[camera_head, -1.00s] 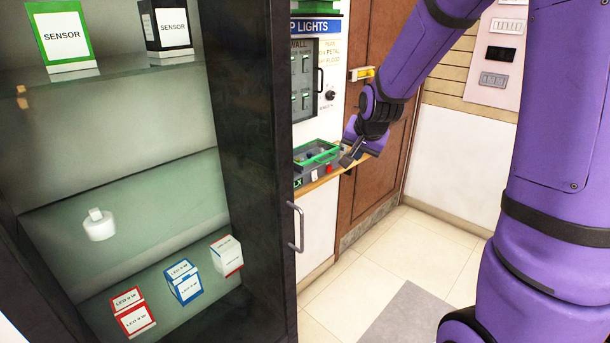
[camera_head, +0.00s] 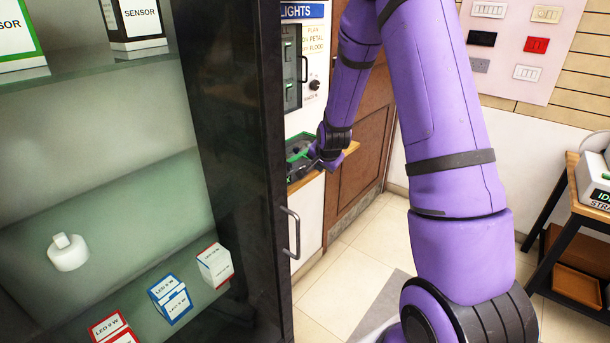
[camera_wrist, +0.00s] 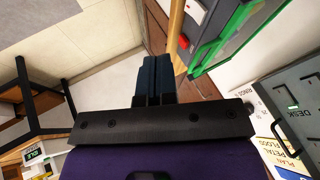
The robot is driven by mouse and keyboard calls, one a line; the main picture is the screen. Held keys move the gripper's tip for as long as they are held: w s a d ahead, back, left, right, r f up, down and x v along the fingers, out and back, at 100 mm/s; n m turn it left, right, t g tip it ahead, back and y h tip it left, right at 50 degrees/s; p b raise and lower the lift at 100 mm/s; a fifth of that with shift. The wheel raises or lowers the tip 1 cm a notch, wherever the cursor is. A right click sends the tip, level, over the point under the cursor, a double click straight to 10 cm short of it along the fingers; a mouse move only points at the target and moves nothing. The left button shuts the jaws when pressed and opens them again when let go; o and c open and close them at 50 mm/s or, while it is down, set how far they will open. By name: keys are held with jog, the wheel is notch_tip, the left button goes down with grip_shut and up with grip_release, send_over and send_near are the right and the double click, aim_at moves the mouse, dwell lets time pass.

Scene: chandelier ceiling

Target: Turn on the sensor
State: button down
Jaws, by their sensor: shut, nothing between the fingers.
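A grey device with a green-framed top (camera_head: 298,149) stands on a wooden ledge by the wall; in the wrist view, its green frame (camera_wrist: 225,42) and a red button or switch (camera_wrist: 194,11) show at the upper right. I cannot tell whether the switch is on. My gripper (camera_head: 313,164) is at the right end of this device in the head view; its dark fingers (camera_wrist: 157,60) are shut, empty and apart from the red switch in the wrist view.
A wall panel (camera_head: 313,70) is behind the device. A table (camera_head: 570,205) stands right; tiled floor lies between.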

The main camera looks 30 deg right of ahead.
send_near(305, 179)
notch_tip(305, 179, down, 5)
jog(key=d, duration=0.3)
jog(key=shift+w+a, duration=0.6)
jog(key=shift+w, duration=0.3)
jog(key=shift+w+a, duration=0.15)
jog(key=shift+w, duration=0.5)
jog(key=shift+w+a+f+t, duration=0.1)
jog(key=shift+w+f+t, duration=0.1)
jog(key=shift+t, duration=0.1)
jog(key=shift+r, duration=0.1)
